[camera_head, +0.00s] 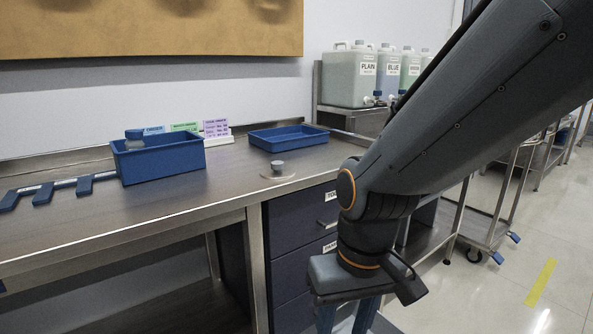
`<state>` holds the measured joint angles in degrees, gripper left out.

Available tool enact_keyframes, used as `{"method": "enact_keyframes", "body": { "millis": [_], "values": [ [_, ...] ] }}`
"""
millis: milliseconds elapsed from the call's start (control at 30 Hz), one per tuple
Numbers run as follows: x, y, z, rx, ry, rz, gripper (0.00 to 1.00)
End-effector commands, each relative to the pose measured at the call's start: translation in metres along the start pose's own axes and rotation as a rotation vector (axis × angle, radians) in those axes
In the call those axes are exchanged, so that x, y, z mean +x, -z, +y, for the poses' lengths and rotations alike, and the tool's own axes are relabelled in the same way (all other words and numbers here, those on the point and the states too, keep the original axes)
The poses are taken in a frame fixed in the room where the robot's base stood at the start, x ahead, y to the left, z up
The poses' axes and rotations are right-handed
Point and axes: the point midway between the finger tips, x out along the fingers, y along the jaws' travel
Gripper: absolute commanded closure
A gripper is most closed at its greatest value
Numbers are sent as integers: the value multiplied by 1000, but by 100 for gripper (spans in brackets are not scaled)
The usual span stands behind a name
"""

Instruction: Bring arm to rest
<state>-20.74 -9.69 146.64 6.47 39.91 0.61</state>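My arm (450,115) reaches down from the upper right, its dark grey links crossing the right half of the view. My gripper (346,322) hangs at the bottom, pointing down, in front of the drawer unit and below the height of the bench top. Its two blue fingers stand apart with nothing visible between them. The fingertips are cut off by the bottom edge of the picture.
The steel bench (225,200) holds a deep blue bin (165,163), a shallow blue tray (290,138) and a small round-knobbed lid (278,172). Drawers (302,228) lie close behind my gripper. Labelled jugs (350,80) stand at the back. A wheeled trolley (488,215) stands right; the floor (520,270) there is open.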

Motion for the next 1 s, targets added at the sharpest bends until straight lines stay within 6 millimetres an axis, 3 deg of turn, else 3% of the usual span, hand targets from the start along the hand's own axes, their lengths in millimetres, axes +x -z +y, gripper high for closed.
{"method": "enact_keyframes", "body": {
  "millis": [33, 600, 800, 1000],
  "values": [
    [-18, -3, 6, 21, -6, -3, 60],
    [-122, -31, 74, 209, -64, -28, 60],
    [-146, -42, 92, 257, -75, -35, 60],
    [-152, -46, 100, 274, -79, -39, 60]
  ]
}}
